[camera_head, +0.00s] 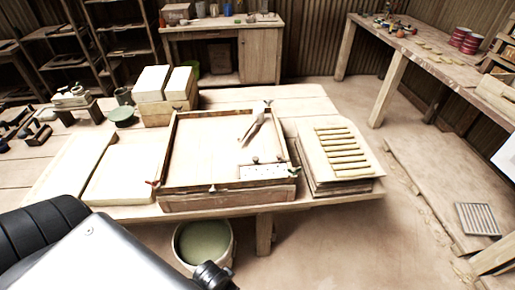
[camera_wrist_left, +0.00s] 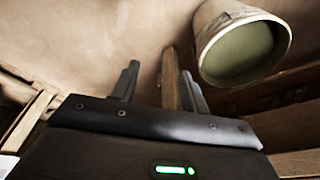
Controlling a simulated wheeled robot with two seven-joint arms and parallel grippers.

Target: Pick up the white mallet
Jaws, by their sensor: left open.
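A wooden table leg (camera_wrist_left: 171,80) shows beyond the fingers. In the head view my left arm fills the lower left, below the table's front edge, and its fingers are not seen. My right gripper is in neither view.
A bucket with green contents (camera_head: 204,243) stands below the table's front edge; it also shows in the left wrist view (camera_wrist_left: 212,62). Pale slabs (camera_head: 128,172) lie left of the frame. A slatted stack (camera_head: 345,150) stands right. Pale blocks (camera_head: 152,83) stand behind.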

